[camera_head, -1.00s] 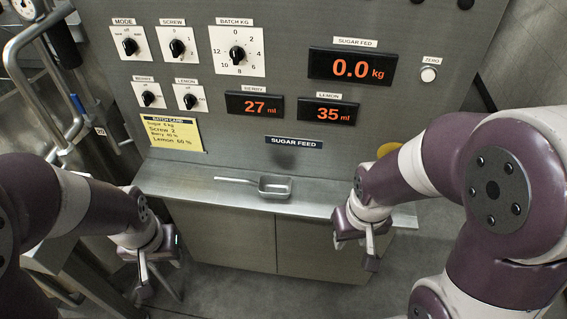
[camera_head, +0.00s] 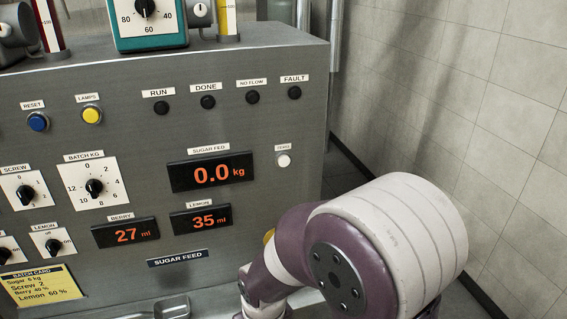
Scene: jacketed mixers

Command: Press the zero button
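The zero button (camera_head: 284,161) is a small round white button on the right side of the grey panel, under a white label (camera_head: 283,148). It sits right of the sugar fed display (camera_head: 211,173), which reads 0.0 kg. My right arm comes up from the bottom right, below the button and apart from it in the picture. The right gripper is below the frame's edge or hidden. My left gripper is out of view.
The grey panel (camera_head: 150,235) carries a blue reset button (camera_head: 38,122), a yellow lamps button (camera_head: 91,115), several dark lamps and dials. A metal scoop (camera_head: 172,307) lies at the bottom. A tiled wall (camera_head: 490,130) stands at the right.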

